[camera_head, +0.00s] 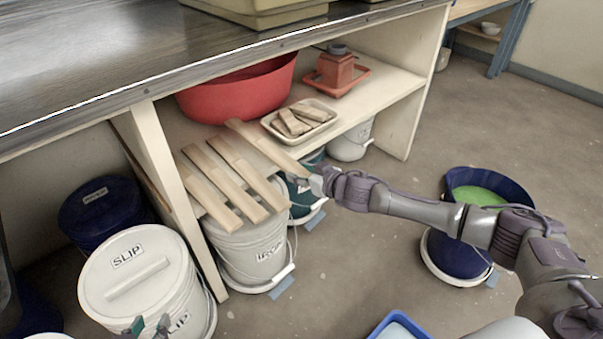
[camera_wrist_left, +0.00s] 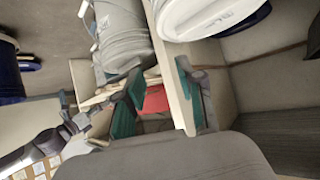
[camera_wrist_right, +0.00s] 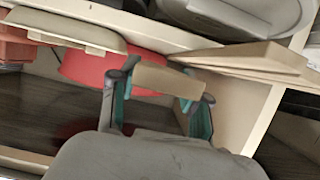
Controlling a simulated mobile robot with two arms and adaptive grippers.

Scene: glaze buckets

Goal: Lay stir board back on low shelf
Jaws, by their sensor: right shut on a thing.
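My right gripper (camera_head: 314,183) is shut on a wooden stir board (camera_head: 262,145). The right wrist view shows the board (camera_wrist_right: 168,78) between the two fingers. The board extends over the low shelf (camera_head: 376,93), between the other boards and a small tray; whether it touches the shelf is unclear. Three similar boards (camera_head: 232,160) lie side by side on the shelf, their near ends sticking out past its front edge. My left gripper (camera_head: 146,326) is open and empty in front of the SLIP bucket (camera_head: 137,268); its fingers (camera_wrist_left: 156,95) are apart in the left wrist view.
A small tray (camera_head: 327,121) with wooden blocks, a red basin (camera_head: 240,95) and an orange tray (camera_head: 357,82) share the shelf. A labelled bucket (camera_head: 250,252) stands below the boards. A blue bucket with green glaze (camera_head: 462,250) stands at right. Open floor lies between.

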